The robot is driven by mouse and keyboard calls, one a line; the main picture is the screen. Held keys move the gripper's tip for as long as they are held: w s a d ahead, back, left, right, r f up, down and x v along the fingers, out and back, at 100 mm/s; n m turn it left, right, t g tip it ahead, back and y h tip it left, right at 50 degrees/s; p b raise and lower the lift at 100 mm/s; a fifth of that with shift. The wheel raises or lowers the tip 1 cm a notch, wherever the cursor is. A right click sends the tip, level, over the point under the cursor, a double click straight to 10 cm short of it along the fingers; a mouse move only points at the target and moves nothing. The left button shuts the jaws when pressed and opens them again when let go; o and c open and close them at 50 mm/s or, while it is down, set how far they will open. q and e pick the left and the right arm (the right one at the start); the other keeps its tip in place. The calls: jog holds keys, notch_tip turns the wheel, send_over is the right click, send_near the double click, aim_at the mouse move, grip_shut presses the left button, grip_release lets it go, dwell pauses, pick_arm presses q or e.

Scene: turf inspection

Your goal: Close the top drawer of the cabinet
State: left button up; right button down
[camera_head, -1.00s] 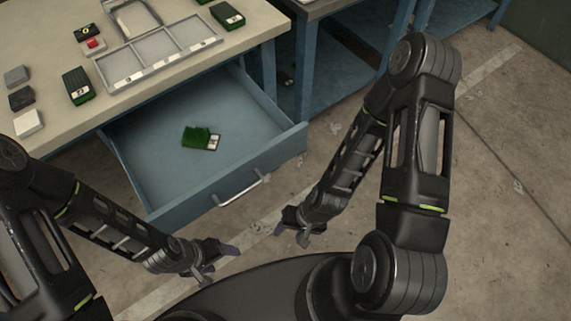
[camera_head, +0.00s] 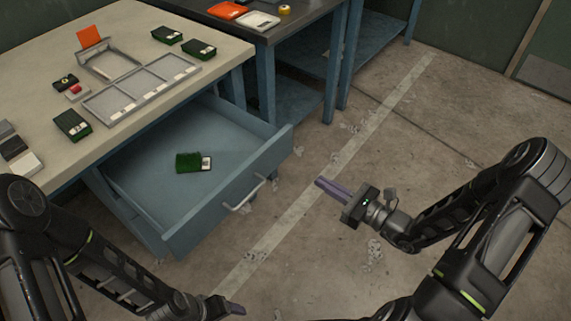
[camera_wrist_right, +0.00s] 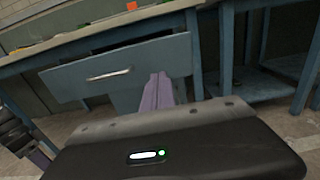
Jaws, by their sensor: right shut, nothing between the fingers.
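The top drawer (camera_head: 228,211) of the blue cabinet under the workbench stands pulled out, with a silver bar handle (camera_head: 246,195) on its front. A green turf sample (camera_head: 189,163) with a white label lies inside it. My right gripper (camera_head: 320,183) is shut and empty, to the right of the drawer front and apart from it, its purple fingers pointing at it. In the right wrist view the shut fingers (camera_wrist_right: 157,90) overlap the right part of the drawer front (camera_wrist_right: 75,80). My left gripper (camera_head: 236,309) is at the bottom edge, below the drawer; its jaw state is unclear.
The worktop (camera_head: 40,85) holds a grey sectioned tray (camera_head: 112,122), several green boxes and small blocks. A second dark-topped bench (camera_head: 295,15) stands behind with an orange item and a scale.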

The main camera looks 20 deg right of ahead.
jog(key=shift+s, duration=0.1)
jog(key=shift+a, duration=0.15)
send_near(273, 155)
jog(key=x, duration=0.7)
dwell(0.5)
